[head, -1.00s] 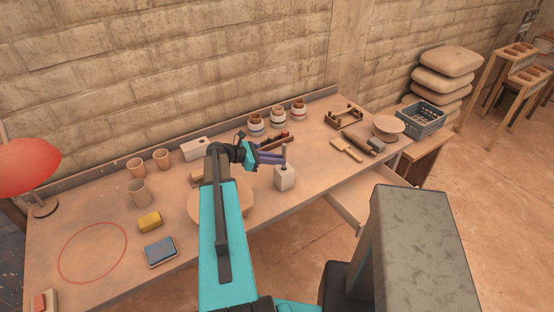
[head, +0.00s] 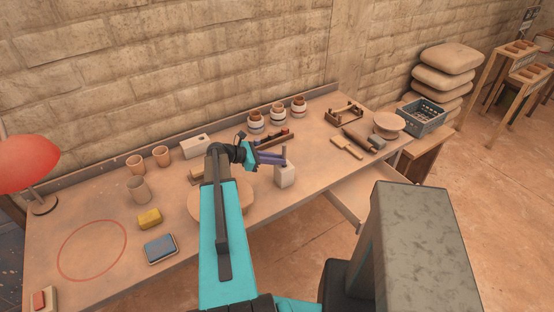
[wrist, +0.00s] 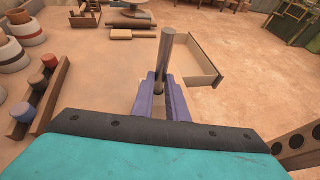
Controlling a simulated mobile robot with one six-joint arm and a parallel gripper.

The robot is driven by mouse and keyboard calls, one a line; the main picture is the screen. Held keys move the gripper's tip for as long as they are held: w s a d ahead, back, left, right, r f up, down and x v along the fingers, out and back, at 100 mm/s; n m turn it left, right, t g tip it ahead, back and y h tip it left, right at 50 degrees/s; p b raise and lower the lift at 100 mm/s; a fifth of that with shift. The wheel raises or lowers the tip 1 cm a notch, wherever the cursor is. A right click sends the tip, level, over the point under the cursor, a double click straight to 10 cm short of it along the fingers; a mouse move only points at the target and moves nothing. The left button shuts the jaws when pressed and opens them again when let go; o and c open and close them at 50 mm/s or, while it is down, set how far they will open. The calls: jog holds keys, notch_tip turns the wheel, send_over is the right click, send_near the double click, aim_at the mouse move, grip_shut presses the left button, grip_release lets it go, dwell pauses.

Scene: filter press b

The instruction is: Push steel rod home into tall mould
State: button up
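The tall mould (head: 285,177) is a pale upright block on the workbench, right of the round board. The steel rod (head: 284,154) stands upright over the mould's top, its lower end at or inside the mould; how deep it sits I cannot tell. My gripper (head: 277,158) reaches in from the left with its purple fingers around the rod, close above the mould. In the wrist view the grey rod (wrist: 165,60) rises between the fingers (wrist: 164,98), which look shut on it.
A rack with coloured plugs (head: 276,141) lies just behind my gripper, with banded jars (head: 278,116) beyond. A round board (head: 207,208) lies under my arm. An open drawer (head: 357,200) juts out at the front right. The bench right of the mould is mostly clear.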

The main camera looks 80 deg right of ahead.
jog(key=o, duration=0.5)
jog(key=b+v, duration=0.4)
jog(key=v, duration=0.9)
jog(key=shift+w+a+r, duration=0.1)
jog(key=shift+w+a, duration=0.05)
jog(key=shift+w, duration=0.2)
dwell(0.5)
